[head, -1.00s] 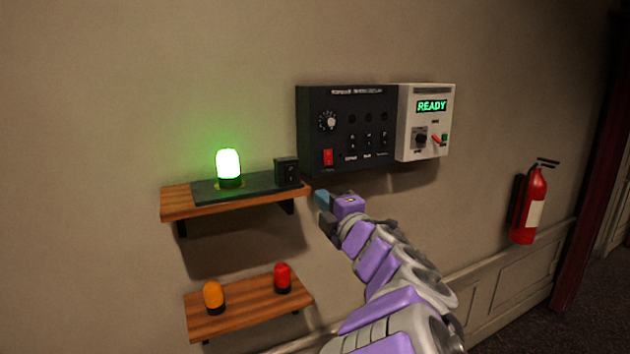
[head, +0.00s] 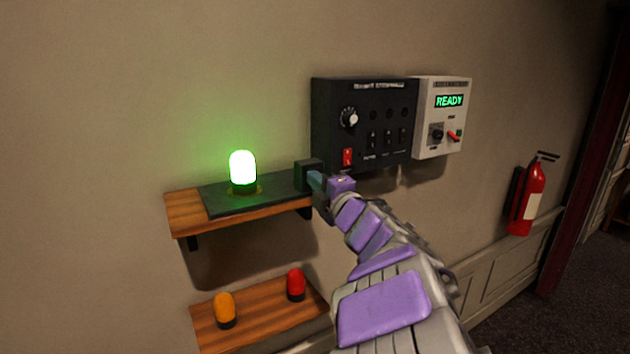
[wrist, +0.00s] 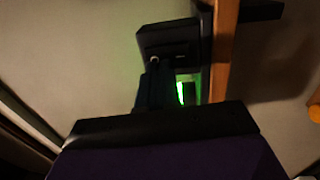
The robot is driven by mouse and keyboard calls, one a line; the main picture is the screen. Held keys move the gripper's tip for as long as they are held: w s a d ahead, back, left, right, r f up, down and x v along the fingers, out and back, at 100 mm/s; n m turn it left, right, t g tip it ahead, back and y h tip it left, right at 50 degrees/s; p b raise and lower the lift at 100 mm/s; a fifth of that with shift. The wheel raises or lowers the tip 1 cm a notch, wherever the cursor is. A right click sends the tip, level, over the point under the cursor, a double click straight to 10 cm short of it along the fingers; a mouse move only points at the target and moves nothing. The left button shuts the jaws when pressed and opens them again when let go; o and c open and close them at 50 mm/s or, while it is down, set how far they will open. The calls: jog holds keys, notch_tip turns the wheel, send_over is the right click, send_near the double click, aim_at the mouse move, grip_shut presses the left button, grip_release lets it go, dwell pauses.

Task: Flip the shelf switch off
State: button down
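The shelf switch is a small black box (head: 304,176) at the right end of the upper shelf, on the same dark base as a lit green lamp (head: 243,172). My gripper (head: 318,190) is at the right side of the switch box and partly covers it. In the wrist view the switch box (wrist: 168,46) shows its dark face just beyond my gripper (wrist: 156,78). The fingertips are at or very close to that face; I cannot tell whether they touch it. The fingers are dark and overlap, so their opening is unclear. The rocker's position is not readable.
The wooden upper shelf (head: 185,213) holds the lamp's base. A lower shelf (head: 262,325) carries an orange lamp (head: 224,309) and a red lamp (head: 296,284). A black panel (head: 335,125) and a white box reading READY (head: 427,120) hang above right. A fire extinguisher (head: 526,200) hangs farther right.

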jog(key=shift+w+d+r+g+p, duration=0.2)
jog(key=shift+w+d+g+p, duration=0.15)
jog(key=shift+p, duration=0.5)
